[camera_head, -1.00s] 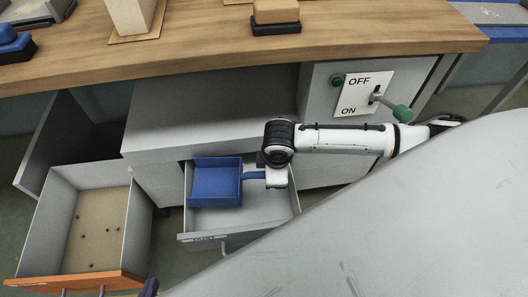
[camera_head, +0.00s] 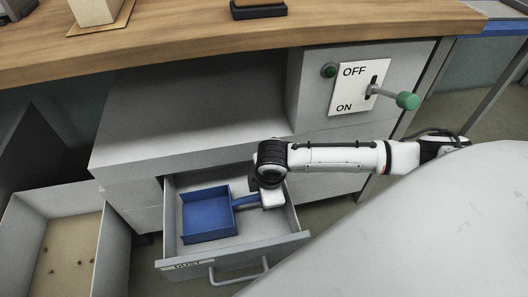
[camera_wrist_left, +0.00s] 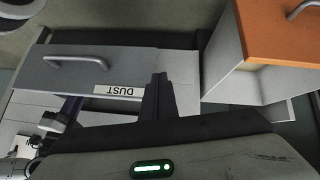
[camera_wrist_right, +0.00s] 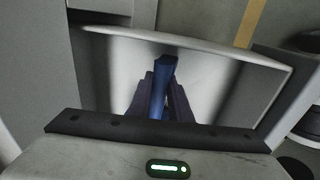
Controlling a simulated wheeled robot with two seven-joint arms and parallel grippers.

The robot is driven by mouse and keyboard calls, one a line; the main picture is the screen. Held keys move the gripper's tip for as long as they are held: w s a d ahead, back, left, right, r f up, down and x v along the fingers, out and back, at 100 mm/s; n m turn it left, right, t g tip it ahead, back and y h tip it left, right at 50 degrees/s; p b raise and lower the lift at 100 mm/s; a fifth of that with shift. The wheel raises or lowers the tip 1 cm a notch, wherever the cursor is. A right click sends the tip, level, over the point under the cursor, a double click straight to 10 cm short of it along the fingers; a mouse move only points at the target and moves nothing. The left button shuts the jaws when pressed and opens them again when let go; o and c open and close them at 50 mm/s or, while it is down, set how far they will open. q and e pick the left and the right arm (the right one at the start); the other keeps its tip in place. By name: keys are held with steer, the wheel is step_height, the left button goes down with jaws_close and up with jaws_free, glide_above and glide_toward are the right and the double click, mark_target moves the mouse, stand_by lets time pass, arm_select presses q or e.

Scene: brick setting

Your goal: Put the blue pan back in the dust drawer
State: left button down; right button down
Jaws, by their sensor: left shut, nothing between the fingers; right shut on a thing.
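The blue pan (camera_head: 207,213) is within the walls of the open dust drawer (camera_head: 284,245), toward its left side. I cannot tell whether it touches the drawer floor. My right gripper (camera_head: 268,196) is over the right part of the drawer, shut on the pan's handle. In the right wrist view, the blue handle (camera_wrist_right: 159,82) stands between the fingers of the right gripper (camera_wrist_right: 161,92); the pan's tray is hidden there. My left gripper (camera_wrist_left: 158,84) is shut and empty, in front of the drawer face labelled DUST (camera_wrist_left: 115,75). It is outside the head view.
Another open drawer (camera_head: 118,235) with a tan bottom stands to the left; its orange front (camera_wrist_left: 283,32) shows in the left wrist view. The wooden worktop (camera_head: 200,50) is above. A switch lever with a green knob (camera_head: 407,101) juts out at the right.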

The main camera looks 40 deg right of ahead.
steer(key=shift+f, duration=0.4)
stand_by(0.3)
steer(key=c, duration=1.6)
jaws_free()
steer(key=shift+o, duration=0.2)
